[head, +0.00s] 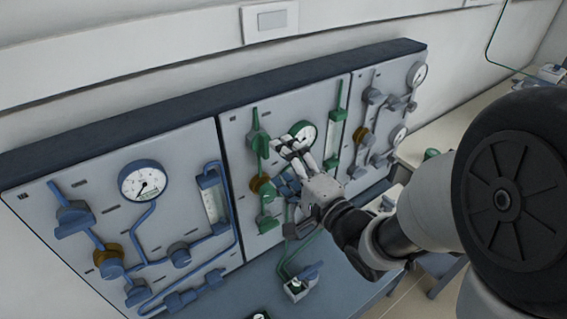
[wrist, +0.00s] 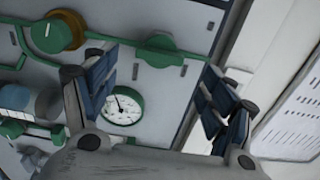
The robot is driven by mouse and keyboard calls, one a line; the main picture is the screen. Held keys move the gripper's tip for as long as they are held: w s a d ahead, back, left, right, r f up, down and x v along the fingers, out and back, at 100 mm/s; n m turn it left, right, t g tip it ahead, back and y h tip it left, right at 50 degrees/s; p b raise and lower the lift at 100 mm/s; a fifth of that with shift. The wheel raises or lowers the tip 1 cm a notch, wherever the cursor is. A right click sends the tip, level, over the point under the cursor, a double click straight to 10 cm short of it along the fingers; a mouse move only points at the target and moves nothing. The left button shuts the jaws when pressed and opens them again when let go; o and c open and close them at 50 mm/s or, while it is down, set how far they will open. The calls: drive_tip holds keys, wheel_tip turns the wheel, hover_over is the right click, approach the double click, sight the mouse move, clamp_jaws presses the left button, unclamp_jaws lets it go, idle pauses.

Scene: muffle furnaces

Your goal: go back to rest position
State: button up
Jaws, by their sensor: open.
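My gripper (head: 288,165) is in front of the middle, green-piped panel (head: 238,128) in the head view. In the wrist view its two fingers (wrist: 160,92) are spread apart with nothing between them. Behind them are the white round gauge (wrist: 122,107) with a green rim and a green valve handle (wrist: 170,48). A brass-coloured knob (wrist: 66,30) with a green handle is at the upper left of the wrist view. The gauge also shows in the head view (head: 304,131), partly behind my fingers. Whether the fingers touch the panel, I cannot tell.
A blue-piped panel (head: 120,215) stands at the left and a grey-piped panel (head: 384,85) at the right. A small valve block (head: 298,287) sits on the bench below. A light worktop (head: 450,125) lies at the right.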

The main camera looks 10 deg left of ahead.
drive_tip(key=d+f+n+h+b, duration=0.1)
drive_tip(key=d+n+h+b, duration=0.15)
drive_tip(key=d+h, duration=1.25)
drive_tip(key=s+d+f+n+g, duration=0.1)
drive_tip(key=s+d+n+g, duration=0.1)
drive_tip(key=s+d, duration=0.2)
drive_tip(key=s+d+f+n+g+b, duration=0.1)
drive_tip(key=s+d+f+g, duration=0.1)
drive_tip(key=s, duration=0.9)
drive_tip(key=s+d+f+n+g+y+b, duration=0.1)
drive_tip(key=s+d+n+g, duration=0.1)
drive_tip(key=s+d, duration=0.3)
drive_tip(key=s, duration=0.3)
drive_tip(key=shift+d+f+n+g, duration=0.3)
drive_tip(key=shift+f+n+g, duration=0.05)
drive_tip(key=shift+g, duration=0.05)
